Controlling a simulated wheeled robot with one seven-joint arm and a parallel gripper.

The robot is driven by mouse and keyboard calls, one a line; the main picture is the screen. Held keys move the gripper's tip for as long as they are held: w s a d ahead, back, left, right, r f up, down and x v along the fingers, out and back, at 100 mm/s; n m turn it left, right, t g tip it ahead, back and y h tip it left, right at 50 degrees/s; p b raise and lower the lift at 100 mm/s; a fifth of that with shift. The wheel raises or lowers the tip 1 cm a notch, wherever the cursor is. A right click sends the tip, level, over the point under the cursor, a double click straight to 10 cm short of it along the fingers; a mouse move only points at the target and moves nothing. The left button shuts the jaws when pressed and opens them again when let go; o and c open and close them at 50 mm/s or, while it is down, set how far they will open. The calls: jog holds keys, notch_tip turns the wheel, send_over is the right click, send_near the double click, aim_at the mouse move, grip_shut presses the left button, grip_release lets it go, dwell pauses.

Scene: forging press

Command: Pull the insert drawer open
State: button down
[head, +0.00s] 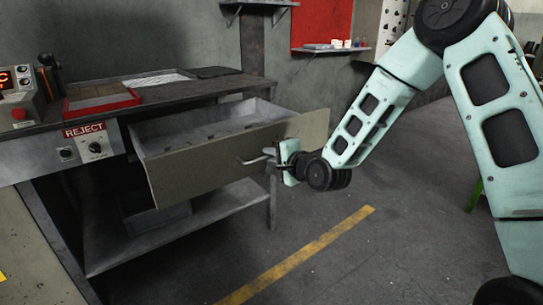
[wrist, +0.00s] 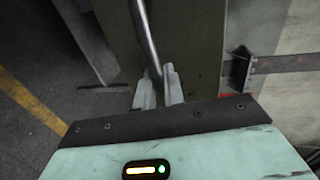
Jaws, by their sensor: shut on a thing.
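The insert drawer (head: 212,158) is a grey metal drawer under the workbench top. It stands well out from the bench, and its compartmented inside shows from above. Its bar handle (head: 253,159) is on the front panel. My gripper (head: 279,155) is at the handle, at the right part of the drawer front. In the wrist view, the two pale fingers (wrist: 158,88) are closed around the end of the metal handle bar (wrist: 147,40), with the drawer front behind. The far end of the handle is out of the wrist view.
The workbench (head: 200,91) carries a red-edged tray (head: 101,105) and a control box (head: 18,100). A REJECT panel (head: 84,138) is left of the drawer. A lower shelf (head: 180,225) is underneath. Open floor with a yellow line (head: 300,255) lies in front.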

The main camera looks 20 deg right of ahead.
jog(key=c, duration=1.6)
grip_release()
jog(key=shift+p+v, duration=8.65)
jog(key=shift+v, duration=0.05)
